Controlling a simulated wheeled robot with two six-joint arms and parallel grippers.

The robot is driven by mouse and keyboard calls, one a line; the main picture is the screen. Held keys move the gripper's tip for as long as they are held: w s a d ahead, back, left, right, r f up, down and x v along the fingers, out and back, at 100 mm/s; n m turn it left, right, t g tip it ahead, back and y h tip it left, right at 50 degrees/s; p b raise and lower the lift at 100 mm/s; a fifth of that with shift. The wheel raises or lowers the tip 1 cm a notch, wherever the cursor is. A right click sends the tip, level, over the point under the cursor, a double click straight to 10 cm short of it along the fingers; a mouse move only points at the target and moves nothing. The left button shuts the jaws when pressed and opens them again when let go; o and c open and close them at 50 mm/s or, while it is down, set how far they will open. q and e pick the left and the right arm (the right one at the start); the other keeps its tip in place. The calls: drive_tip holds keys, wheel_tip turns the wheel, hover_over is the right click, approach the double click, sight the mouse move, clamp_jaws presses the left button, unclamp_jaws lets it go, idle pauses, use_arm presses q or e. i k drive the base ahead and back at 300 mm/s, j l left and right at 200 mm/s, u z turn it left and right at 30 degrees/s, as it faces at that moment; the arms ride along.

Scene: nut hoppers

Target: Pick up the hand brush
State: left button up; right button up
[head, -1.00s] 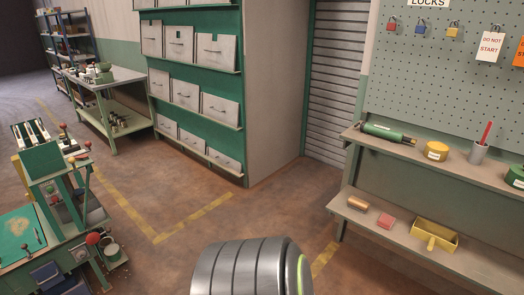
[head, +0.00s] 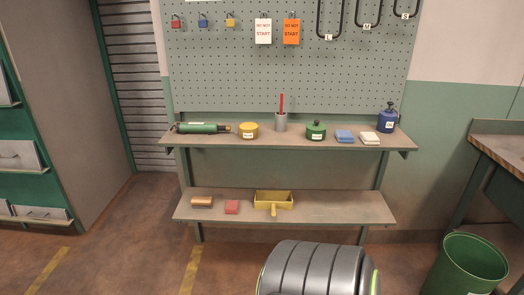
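No thing in the head view is plainly a hand brush. On the lower shelf (head: 330,211) lie a small orange-brown piece (head: 202,201), a red block (head: 232,207) and a yellow dustpan-like tray (head: 273,200) with a handle toward me. The orange-brown piece at the left end could be a brush, but it is too small to tell. Neither of my grippers is in view. A grey ribbed part of my own body shows at the bottom.
The upper shelf (head: 290,143) holds a green tool (head: 198,128), a yellow tin (head: 248,131), a grey cup (head: 281,123), a green pot (head: 316,131), cloths and a blue bottle (head: 387,118). A green bin (head: 468,265) and workbench (head: 500,150) stand right; cabinets (head: 50,130) left.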

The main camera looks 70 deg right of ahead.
sight(198, 202)
drive_tip(key=z, duration=1.7)
drive_tip(key=i+l, duration=0.1)
drive_tip(key=i+l+z, duration=0.05)
drive_tip(key=i, duration=0.05)
